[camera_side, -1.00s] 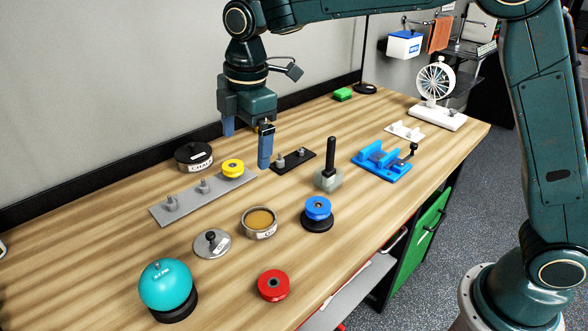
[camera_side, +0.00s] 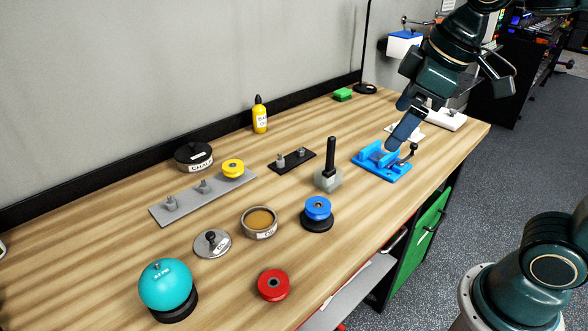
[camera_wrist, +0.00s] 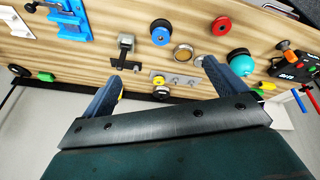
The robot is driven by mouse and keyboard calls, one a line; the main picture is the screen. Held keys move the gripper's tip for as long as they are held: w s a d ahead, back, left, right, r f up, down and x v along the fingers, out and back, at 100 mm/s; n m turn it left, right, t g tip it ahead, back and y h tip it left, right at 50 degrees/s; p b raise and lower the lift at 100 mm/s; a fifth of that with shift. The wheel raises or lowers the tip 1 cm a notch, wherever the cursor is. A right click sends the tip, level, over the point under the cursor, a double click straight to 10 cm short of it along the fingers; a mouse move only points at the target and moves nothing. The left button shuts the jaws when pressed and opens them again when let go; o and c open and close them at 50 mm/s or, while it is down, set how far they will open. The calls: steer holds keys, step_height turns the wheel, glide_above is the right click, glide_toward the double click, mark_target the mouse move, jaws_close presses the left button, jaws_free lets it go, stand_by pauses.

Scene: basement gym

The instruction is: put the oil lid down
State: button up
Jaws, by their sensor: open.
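The oil lid (camera_side: 212,243), a round grey metal disc with a black knob, lies knob up on the bench. It is beside the open round tin (camera_side: 259,223) of amber contents, apart from it. The tin also shows in the wrist view (camera_wrist: 183,54); the lid there is mostly hidden by a finger. My gripper (camera_side: 400,138) is open with nothing seen between its fingers. In the side view it is up at the right, over or near the blue fixture (camera_side: 381,161), well away from the lid. Its two blue fingers spread apart in the wrist view (camera_wrist: 160,86).
A teal ball (camera_side: 166,284) on a black base, a red wheel (camera_side: 273,285) and a blue wheel (camera_side: 318,208) stand near the lid. Behind are a grey peg strip (camera_side: 190,203), black chalk tin (camera_side: 194,157), yellow bottle (camera_side: 260,115) and black-handled block (camera_side: 329,176). The front-left bench is bare.

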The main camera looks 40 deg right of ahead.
steer(key=s+d+f+m, duration=0.1)
steer(key=s+f+m, duration=0.1)
steer(key=s, duration=0.2)
steer(key=s+d+f+m+t, duration=0.1)
steer(key=s+f+m, duration=0.1)
steer(key=s+m, duration=0.1)
steer(key=shift+s+d, duration=0.4)
steer(key=shift+s, duration=0.5)
